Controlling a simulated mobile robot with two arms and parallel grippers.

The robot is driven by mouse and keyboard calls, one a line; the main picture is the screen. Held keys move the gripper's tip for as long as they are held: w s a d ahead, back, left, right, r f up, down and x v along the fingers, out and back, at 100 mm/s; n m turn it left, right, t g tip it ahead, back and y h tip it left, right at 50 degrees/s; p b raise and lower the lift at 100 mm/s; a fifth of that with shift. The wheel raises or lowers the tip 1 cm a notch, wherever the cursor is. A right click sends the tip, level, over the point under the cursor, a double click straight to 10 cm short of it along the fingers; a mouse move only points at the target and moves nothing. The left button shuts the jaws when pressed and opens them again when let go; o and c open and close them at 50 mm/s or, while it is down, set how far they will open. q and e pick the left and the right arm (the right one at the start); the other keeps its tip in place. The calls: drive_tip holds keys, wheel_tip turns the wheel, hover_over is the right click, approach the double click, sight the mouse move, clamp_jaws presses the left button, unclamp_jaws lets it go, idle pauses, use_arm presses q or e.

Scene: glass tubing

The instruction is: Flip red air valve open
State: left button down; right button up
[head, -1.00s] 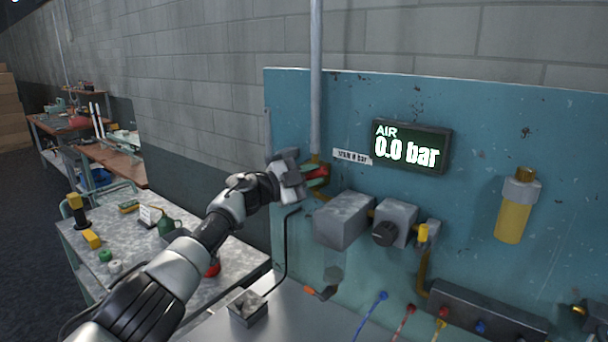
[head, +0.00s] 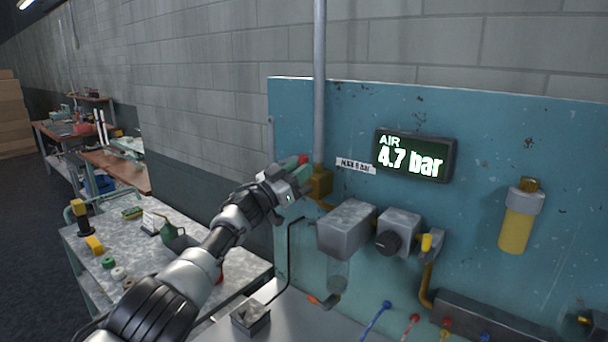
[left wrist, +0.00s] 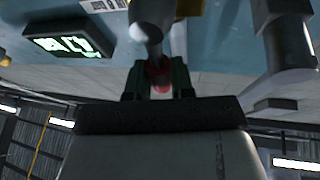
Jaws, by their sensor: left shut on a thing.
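The red air valve handle (head: 302,160) shows at the tip of my left gripper (head: 298,174), beside the vertical grey pipe on the teal panel. The brass valve body (head: 320,182) sits at the foot of that pipe. In the left wrist view the red handle (left wrist: 158,76) is between the two dark green fingers of my left gripper (left wrist: 158,82), which is shut on it. The air display (head: 414,156) reads 4.7 bar and also shows, tilted, in the left wrist view (left wrist: 75,44). My right gripper is not in view.
A grey box (head: 346,228) and a regulator with a black knob (head: 388,242) are mounted right of the valve. A yellow cylinder (head: 518,222) hangs farther right. A cluttered workbench (head: 200,225) stands left of the panel.

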use_arm(q)
drive_tip(key=shift+w+a+f+n+t+y, duration=0.15)
drive_tip(key=shift+n+t, duration=0.1)
drive_tip(key=shift+n, duration=0.2)
drive_tip(key=shift+w+a+n+t+y, duration=0.15)
drive_tip(key=shift+n+t, duration=0.1)
drive_tip(key=shift+n, duration=0.2)
drive_tip(key=shift+s, duration=0.1)
drive_tip(key=c, duration=1.2)
unclamp_jaws()
drive_tip(key=shift+c, duration=0.2)
drive_tip(key=shift+a, duration=0.1)
drive_tip(key=v, duration=1)
drive_tip(key=shift+s+a+f+b, duration=0.2)
drive_tip(key=shift+s+b, duration=0.05)
drive_tip(key=shift+b, duration=0.15)
